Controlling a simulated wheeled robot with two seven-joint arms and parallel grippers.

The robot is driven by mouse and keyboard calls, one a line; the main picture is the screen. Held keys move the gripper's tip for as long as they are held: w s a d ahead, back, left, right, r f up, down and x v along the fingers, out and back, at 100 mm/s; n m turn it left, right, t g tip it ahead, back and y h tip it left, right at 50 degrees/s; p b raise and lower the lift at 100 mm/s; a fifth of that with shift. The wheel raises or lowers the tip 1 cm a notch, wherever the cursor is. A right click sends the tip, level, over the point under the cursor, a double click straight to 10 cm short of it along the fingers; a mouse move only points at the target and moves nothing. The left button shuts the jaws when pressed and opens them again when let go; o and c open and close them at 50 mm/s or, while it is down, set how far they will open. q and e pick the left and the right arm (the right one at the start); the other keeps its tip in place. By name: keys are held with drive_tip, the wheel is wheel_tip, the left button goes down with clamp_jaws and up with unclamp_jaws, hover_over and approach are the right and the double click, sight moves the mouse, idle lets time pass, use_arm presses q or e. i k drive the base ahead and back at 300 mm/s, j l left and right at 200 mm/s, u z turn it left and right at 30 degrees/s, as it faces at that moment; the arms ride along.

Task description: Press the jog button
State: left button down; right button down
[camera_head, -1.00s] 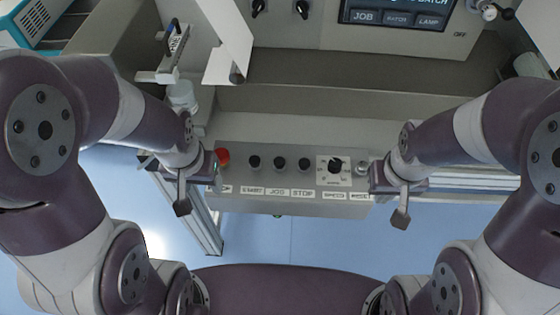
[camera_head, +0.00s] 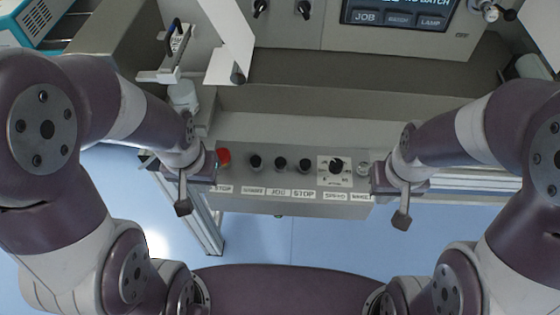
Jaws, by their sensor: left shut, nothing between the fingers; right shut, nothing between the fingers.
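A grey control panel (camera_head: 300,203) runs across the middle of the head view. The black jog button (camera_head: 280,164) is the middle one of three black buttons, above the label JOG (camera_head: 277,192). My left gripper (camera_head: 183,207) is shut and empty, in front of the panel's left end. My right gripper (camera_head: 402,221) is shut and empty, at the panel's right end. Neither gripper is over the jog button, which is in full view.
Beside the jog button are a start button (camera_head: 256,163) and a stop button (camera_head: 304,166). A red button (camera_head: 224,157) is at the left and a speed knob (camera_head: 336,164) at the right. A screen (camera_head: 398,14) is above. Blue floor (camera_head: 290,240) shows below.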

sight(280, 162)
drive_tip(key=i+l, duration=0.1)
drive_tip(key=l, duration=0.2)
drive_tip(key=i+l, duration=0.15)
drive_tip(key=l, duration=0.15)
drive_tip(key=i+l, duration=0.1)
drive_tip(key=l, duration=0.25)
drive_tip(key=i+l, duration=0.1)
drive_tip(key=l, duration=0.2)
drive_tip(key=i+l+u, duration=0.1)
drive_tip(key=u, duration=0.15)
drive_tip(key=l+u, duration=0.1)
drive_tip(key=u, duration=1.45)
